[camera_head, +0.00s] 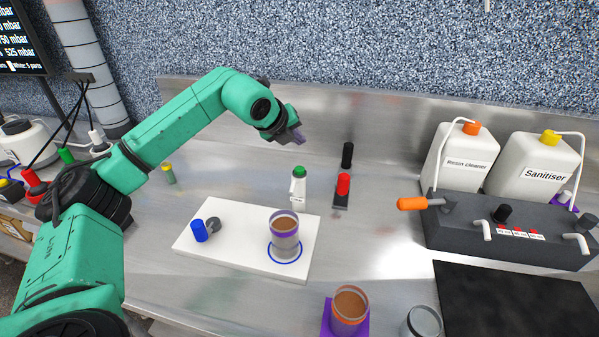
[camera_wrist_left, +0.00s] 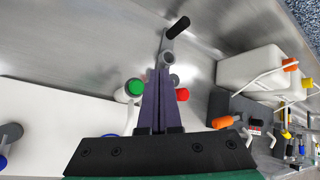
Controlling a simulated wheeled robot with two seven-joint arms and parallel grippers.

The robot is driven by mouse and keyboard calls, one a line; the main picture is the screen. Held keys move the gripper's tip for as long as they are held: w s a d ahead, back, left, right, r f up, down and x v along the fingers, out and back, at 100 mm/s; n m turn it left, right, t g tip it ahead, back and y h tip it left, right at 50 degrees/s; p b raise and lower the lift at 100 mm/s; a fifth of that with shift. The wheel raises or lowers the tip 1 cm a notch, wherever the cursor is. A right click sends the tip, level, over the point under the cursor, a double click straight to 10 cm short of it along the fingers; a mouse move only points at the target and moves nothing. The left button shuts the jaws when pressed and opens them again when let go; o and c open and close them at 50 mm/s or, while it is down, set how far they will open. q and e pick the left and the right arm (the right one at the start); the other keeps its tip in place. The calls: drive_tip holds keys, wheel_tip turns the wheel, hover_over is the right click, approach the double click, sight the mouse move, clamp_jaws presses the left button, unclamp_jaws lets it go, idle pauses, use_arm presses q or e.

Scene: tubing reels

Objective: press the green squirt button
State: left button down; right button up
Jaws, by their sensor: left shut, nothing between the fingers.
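The green button (camera_head: 299,171) caps a small white labelled dispenser (camera_head: 298,191) standing just behind the white board. In the left wrist view the green button (camera_wrist_left: 134,87) shows from above, just left of the purple fingers. My left gripper (camera_head: 298,137) is above and behind the green button, with its purple fingers shut and empty. In the left wrist view the closed fingertips (camera_wrist_left: 164,72) do not appear to touch the button. My right gripper is in neither view.
The white board (camera_head: 240,254) carries a glass of brown liquid (camera_head: 285,228) and a blue-topped part (camera_head: 199,231). A dark tap block (camera_head: 460,232) and two canisters stand farther right.

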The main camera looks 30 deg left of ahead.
use_arm(q)
drive_tip(key=b, duration=0.3)
hover_over(298, 171)
wheel_tip(298, 171, down, 5)
drive_tip(key=shift+r, duration=0.15)
drive_tip(key=shift+f+b, duration=0.35)
drive_tip(key=shift+f, duration=0.2)
drive_tip(key=shift+r, duration=0.15)
idle(1.0)
drive_tip(key=shift+f+b, duration=0.45)
drive_tip(key=shift+b, duration=0.1)
